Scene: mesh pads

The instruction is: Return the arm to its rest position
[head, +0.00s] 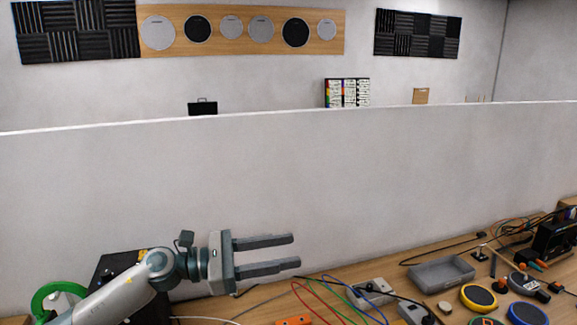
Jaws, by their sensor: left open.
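My left gripper (296,254) comes in from the lower left in the head view. Its two dark fingers point right and are spread apart, with nothing between them. It is in front of the grey partition and over the back of the wooden bench. My right gripper does not show in this view.
A grey partition (300,180) runs behind the wooden bench (258,301). Coloured cables lie below my left gripper. A grey tray (441,272), a yellow-rimmed pad (478,297) and a blue-rimmed pad (528,314) are at right. A green ring (45,297) and a black box (112,267) are at left.

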